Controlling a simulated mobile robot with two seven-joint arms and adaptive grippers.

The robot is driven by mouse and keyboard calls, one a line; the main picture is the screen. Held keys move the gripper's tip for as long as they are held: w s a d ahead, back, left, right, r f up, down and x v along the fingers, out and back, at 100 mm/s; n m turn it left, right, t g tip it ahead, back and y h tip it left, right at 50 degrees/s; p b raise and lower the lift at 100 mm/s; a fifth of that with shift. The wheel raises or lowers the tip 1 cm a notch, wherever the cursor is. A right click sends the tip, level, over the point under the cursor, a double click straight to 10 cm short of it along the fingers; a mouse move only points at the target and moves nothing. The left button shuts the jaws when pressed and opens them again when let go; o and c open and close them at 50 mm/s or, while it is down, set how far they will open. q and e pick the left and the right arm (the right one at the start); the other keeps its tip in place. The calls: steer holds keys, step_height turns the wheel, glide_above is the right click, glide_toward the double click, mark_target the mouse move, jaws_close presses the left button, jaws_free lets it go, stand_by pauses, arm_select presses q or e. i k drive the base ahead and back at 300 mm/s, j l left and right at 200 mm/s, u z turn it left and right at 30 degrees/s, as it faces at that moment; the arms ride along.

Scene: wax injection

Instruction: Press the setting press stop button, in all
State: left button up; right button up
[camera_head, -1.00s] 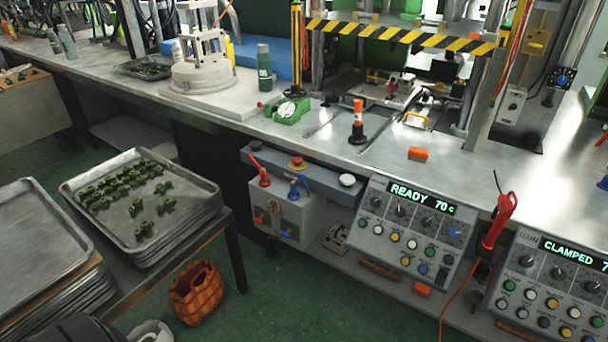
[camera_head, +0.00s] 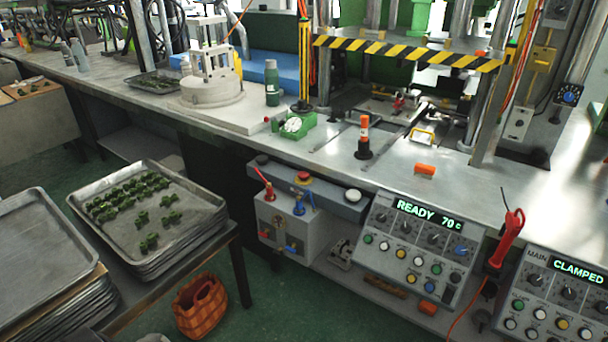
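The control panel (camera_head: 415,250) right of the bar reads "READY 70c" and has knobs and several coloured buttons. I cannot read which button is labelled stop. Neither of my grippers is in view.
A second panel (camera_head: 555,300) reads "CLAMPED". A red tool (camera_head: 508,238) hangs between the panels. Below the bar is a grey box (camera_head: 285,222) with red and blue valves. A tray (camera_head: 190,235) of green pieces and an orange basket (camera_head: 201,307) are at left.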

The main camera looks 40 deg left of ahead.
mark_target(303, 176)
steer(key=i+j+u, duration=0.3)
steer(key=i+j, duration=0.4)
steer(key=j, duration=0.2)
steer(key=i+j+u, duration=0.3)
steer(key=i+j, duration=0.4)
steer(key=i, duration=0.1)
